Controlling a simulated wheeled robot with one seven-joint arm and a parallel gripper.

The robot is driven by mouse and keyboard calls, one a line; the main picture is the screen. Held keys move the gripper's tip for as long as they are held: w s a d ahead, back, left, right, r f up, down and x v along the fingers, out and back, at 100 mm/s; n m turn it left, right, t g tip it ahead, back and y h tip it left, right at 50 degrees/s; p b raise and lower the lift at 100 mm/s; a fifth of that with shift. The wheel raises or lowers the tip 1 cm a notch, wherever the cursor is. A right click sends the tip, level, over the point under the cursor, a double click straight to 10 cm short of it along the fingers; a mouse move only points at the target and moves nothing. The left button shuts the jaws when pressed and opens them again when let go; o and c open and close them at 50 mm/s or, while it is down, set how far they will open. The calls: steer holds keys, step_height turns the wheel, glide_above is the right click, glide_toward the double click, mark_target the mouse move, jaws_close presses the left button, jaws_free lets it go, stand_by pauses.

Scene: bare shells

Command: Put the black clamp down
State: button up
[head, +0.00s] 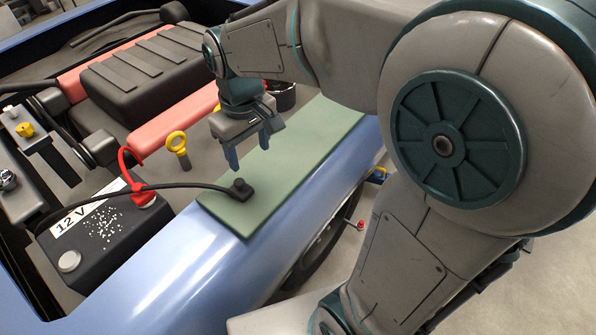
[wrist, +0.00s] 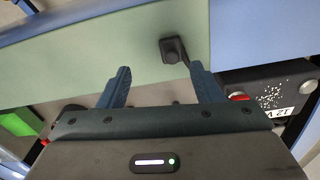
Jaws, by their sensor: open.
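The black clamp (head: 239,190) rests on the green mat (head: 300,150) on the blue fender, near the mat's front left end. A black cable runs from it to the left across the battery. My gripper (head: 249,158) is open and empty, above the mat and a little behind and right of the clamp. In the wrist view the clamp (wrist: 172,49) lies on the mat (wrist: 75,50) beyond my open fingertips (wrist: 160,68), nearer the right finger. I see no contact between fingers and clamp body.
The black 12 V battery (head: 105,240) stands left of the fender, with a red clamp (head: 138,188) at its terminal. A yellow ring-topped stick (head: 177,147) stands behind the mat. The mat's far part is clear. The fender (head: 190,265) curves down toward the wheel.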

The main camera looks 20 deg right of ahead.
steer(key=s+d+f+m+t, duration=0.1)
steer(key=s+d+m+t, duration=0.1)
steer(key=s+d+m, duration=0.3)
steer(key=s+d, duration=0.4)
steer(key=s, duration=0.1)
steer(key=shift+s+f, duration=0.15)
steer(key=shift+s, duration=0.1)
steer(key=shift+a, duration=0.1)
steer(key=c, duration=0.4)
steer(key=shift+c, duration=0.5)
